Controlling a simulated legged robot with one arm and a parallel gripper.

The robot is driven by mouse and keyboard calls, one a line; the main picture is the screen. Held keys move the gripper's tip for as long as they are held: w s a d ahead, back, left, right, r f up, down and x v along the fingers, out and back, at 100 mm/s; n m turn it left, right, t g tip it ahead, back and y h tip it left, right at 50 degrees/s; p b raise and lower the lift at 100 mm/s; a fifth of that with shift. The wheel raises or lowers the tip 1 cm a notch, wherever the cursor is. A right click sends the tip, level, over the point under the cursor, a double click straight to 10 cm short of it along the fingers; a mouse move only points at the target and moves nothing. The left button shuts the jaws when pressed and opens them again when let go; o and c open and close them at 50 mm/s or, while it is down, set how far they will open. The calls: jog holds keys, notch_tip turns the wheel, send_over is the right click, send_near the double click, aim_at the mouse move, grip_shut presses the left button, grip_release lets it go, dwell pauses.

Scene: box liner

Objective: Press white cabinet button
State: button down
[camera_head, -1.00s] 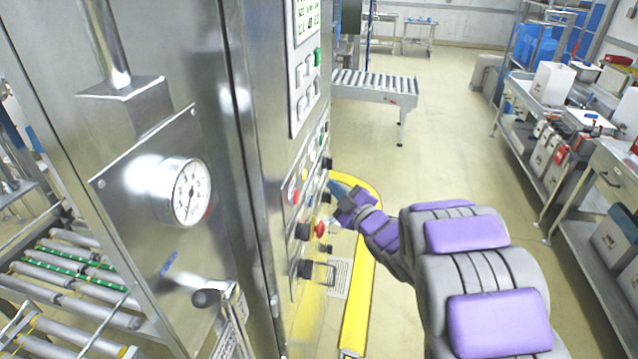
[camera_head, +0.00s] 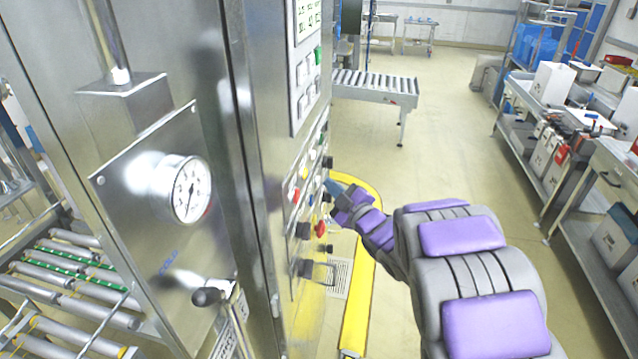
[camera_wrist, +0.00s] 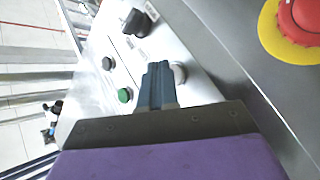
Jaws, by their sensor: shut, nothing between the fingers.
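The button panel (camera_head: 308,205) is on the right-hand face of the metal cabinet. My gripper (camera_head: 331,186) is close to this panel in the head view. In the wrist view its two blue fingers (camera_wrist: 160,70) are shut with nothing between them. A small white round button (camera_wrist: 179,73) shows just right of the fingertips, partly hidden by them. I cannot tell whether the fingers touch it or the panel. A green button (camera_wrist: 125,96) and a black button (camera_wrist: 107,63) are left of the fingers. A black knob (camera_wrist: 137,22) is above them.
A red emergency stop (camera_wrist: 305,15) on a yellow ring is at the wrist view's upper right. A pressure gauge (camera_head: 188,189) and a black-knobbed lever (camera_head: 207,297) are on the cabinet's front. A yellow floor rail (camera_head: 357,300) runs below my arm. Open floor (camera_head: 450,140) lies beyond.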

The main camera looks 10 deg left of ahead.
jog(key=shift+a, duration=0.45)
dwell(0.6)
jog(key=shift+d, duration=0.15)
dwell(0.3)
jog(key=shift+d, duration=0.65)
jog(key=shift+s+d+p, duration=0.1)
jog(key=shift+d+p, duration=0.35)
jog(key=shift+d, duration=2.1)
